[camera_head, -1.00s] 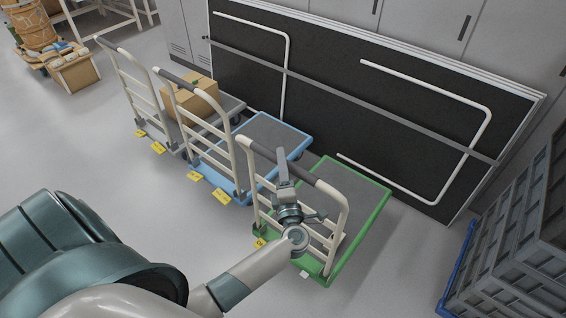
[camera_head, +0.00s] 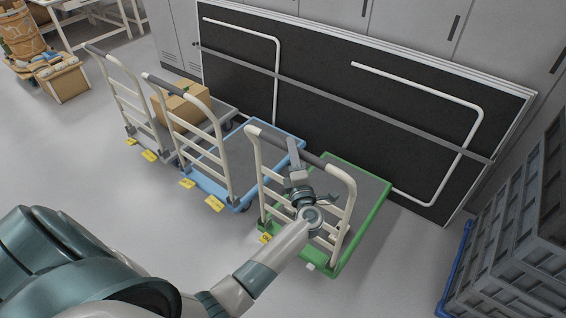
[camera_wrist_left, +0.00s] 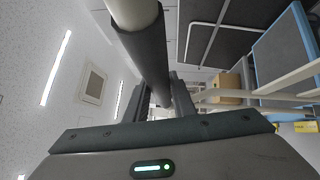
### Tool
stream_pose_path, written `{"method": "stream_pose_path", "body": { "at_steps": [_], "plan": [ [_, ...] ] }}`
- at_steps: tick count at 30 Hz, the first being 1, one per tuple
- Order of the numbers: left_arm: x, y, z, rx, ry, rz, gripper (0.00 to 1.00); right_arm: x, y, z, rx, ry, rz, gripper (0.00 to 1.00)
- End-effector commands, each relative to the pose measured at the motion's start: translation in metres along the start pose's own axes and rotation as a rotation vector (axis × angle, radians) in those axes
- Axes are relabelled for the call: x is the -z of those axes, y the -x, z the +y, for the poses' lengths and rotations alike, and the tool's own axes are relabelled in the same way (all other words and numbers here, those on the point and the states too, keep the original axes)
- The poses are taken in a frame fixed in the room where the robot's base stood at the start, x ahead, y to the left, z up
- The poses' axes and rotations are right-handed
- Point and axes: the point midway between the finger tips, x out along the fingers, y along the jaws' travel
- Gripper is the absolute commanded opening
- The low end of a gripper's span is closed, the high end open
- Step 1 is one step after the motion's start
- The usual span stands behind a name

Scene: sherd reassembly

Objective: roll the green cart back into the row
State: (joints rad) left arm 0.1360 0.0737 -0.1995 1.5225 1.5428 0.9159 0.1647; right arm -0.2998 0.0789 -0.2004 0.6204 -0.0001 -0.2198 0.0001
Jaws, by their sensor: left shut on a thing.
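The green cart (camera_head: 371,217) stands at the right end of the row, with a green-edged grey deck and a cream tubular handle frame at its near end. My left gripper (camera_head: 296,166) is at the dark grip along the top of that frame. In the left wrist view the handle bar (camera_wrist_left: 146,50) passes between my left gripper's fingers (camera_wrist_left: 161,95), which are shut on it. My forearm and wrist hide part of the frame's rungs and the near deck edge. My right gripper is not in view.
The blue cart (camera_head: 278,131) stands just left of the green one, across a narrow gap. Left of it is a grey cart carrying a cardboard box (camera_head: 184,108). A dark panel (camera_head: 330,110) stands behind the row. Grey crates (camera_head: 515,240) stand at right. The near floor is open.

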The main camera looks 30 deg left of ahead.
Motion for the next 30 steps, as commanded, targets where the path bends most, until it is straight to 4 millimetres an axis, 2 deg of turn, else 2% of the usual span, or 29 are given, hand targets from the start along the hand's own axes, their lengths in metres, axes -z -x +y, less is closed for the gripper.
{"method": "stream_pose_path", "body": {
  "at_steps": [10, 11, 13, 23, 30],
  "plan": [
    [-0.006, -0.005, -0.002, 0.005, -0.002, -0.009, 0.00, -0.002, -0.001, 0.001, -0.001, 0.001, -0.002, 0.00],
    [-0.006, -0.005, -0.002, 0.005, -0.002, -0.009, 0.26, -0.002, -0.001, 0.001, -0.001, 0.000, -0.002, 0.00],
    [-0.006, -0.005, -0.002, 0.005, -0.002, -0.008, 0.42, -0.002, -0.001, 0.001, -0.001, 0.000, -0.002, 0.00],
    [-0.005, -0.003, -0.003, 0.006, -0.003, -0.007, 0.42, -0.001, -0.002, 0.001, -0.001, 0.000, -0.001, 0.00],
    [-0.005, 0.010, -0.005, 0.008, -0.001, -0.007, 0.42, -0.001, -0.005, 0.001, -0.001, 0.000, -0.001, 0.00]
  ]
}}
